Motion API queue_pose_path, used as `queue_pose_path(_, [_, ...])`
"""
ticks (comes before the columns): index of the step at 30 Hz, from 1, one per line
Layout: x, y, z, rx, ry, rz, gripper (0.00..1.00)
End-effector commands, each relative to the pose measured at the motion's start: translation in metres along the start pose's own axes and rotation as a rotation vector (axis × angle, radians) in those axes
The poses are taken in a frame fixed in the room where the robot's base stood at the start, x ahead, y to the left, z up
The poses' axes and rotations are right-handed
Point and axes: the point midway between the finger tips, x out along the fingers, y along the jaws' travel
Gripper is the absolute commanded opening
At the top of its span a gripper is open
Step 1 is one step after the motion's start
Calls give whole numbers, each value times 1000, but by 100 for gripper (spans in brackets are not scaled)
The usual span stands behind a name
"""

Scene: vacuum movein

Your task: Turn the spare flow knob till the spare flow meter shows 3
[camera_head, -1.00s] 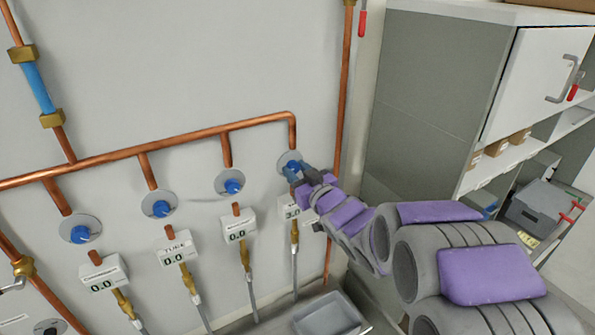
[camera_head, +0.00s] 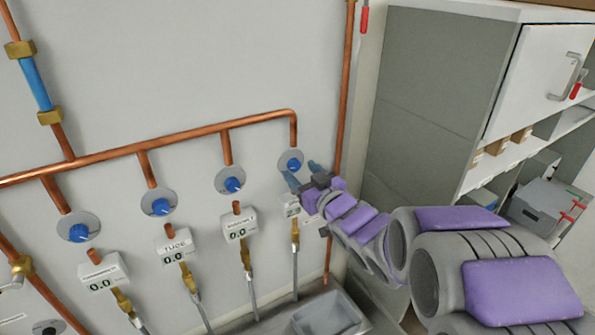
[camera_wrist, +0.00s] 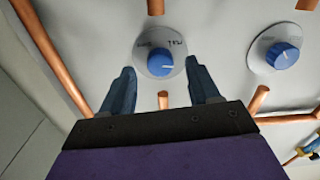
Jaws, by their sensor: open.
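The blue flow knob (camera_head: 290,161) at the right end of the wall row sits on a round grey plate. It also shows in the wrist view (camera_wrist: 161,60), with the plate's lettering around it. My gripper (camera_head: 302,173) is open in front of this knob, its fingers apart and not holding it. In the wrist view my two fingers (camera_wrist: 160,73) stand either side of the plate's lower part. The meter (camera_head: 292,206) below that knob is partly hidden by my gripper, and its number is hard to read now. Its name label cannot be read.
Three more blue knobs (camera_head: 233,184) stand to the left; their meters (camera_head: 240,235) show 0.0. Copper pipes (camera_head: 180,139) run along the wall, and a vertical pipe (camera_head: 343,90) is close to my gripper's right. A grey cabinet (camera_head: 435,90) stands at right, a grey basin (camera_head: 330,315) below.

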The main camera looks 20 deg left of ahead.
Motion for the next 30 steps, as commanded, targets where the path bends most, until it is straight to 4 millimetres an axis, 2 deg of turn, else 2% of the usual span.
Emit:
queue_pose_path(1, [-11,1,1,0,-2,4,61])
queue_pose_path(18, [-118,0,4,-1,-4,4,61])
queue_pose_path(30, [-139,-1,3,0,-3,1,61])
